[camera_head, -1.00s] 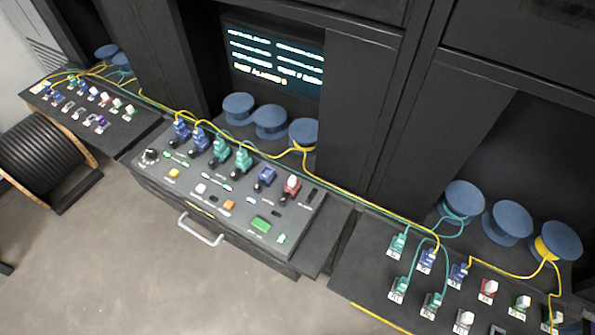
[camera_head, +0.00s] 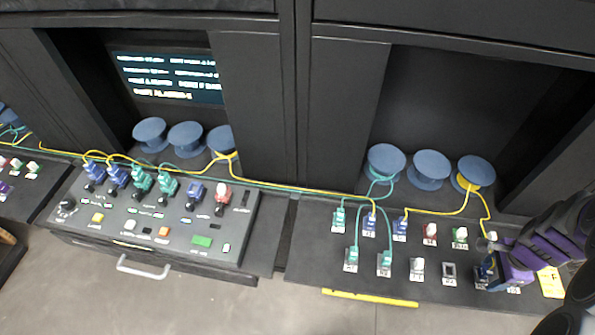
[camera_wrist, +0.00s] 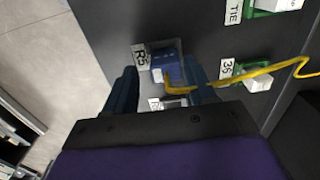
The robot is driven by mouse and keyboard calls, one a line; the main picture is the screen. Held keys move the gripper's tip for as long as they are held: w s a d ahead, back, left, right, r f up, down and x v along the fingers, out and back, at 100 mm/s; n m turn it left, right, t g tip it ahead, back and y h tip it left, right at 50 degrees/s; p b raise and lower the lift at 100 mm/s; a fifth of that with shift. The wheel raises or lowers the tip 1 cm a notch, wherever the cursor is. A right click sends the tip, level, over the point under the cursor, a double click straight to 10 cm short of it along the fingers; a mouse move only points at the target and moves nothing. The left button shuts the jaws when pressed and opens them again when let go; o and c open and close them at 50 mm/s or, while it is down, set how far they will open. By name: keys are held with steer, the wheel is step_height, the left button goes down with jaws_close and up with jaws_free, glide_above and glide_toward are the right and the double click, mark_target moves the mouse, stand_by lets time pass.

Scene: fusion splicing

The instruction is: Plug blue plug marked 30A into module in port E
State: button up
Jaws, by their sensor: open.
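My gripper (camera_wrist: 161,66) is open in the wrist view, with one blue finger on each side of a blue plug (camera_wrist: 165,72) with a yellow cable. The tag beside that plug appears to read R5. In the head view my gripper (camera_head: 493,262) is at the right, over the front row of the right panel; the plug there is partly hidden. Other blue plugs (camera_head: 369,224) (camera_head: 400,229) stand in the back row; no 30A marking is legible. The middle console (camera_head: 150,235), possibly the module, holds blue, green and red plugs along its back; port letters are unreadable.
Yellow and green cables (camera_head: 300,191) run along the back of the panels. Blue spools (camera_head: 430,168) stand behind the right panel (camera_head: 318,265). Red, green and white plugs stand around my gripper. A white plug (camera_wrist: 257,83) is right of it in the wrist view.

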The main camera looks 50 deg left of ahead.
steer(key=shift+a, duration=1.4)
steer(key=shift+s+d, duration=0.15)
steer(key=shift+d, duration=0.55)
steer(key=shift+s+d, duration=0.1)
steer(key=shift+d, duration=0.6)
steer(key=shift+a, duration=0.95)
steer(key=shift+d+p, duration=0.4)
steer(key=shift+d, duration=0.35)
steer(key=shift+a, duration=0.7)
steer(key=shift+c, duration=1.3)
steer(key=shift+d, duration=0.35)
steer(key=c, duration=0.5)
jaws_close()
steer(key=shift+r, duration=0.15)
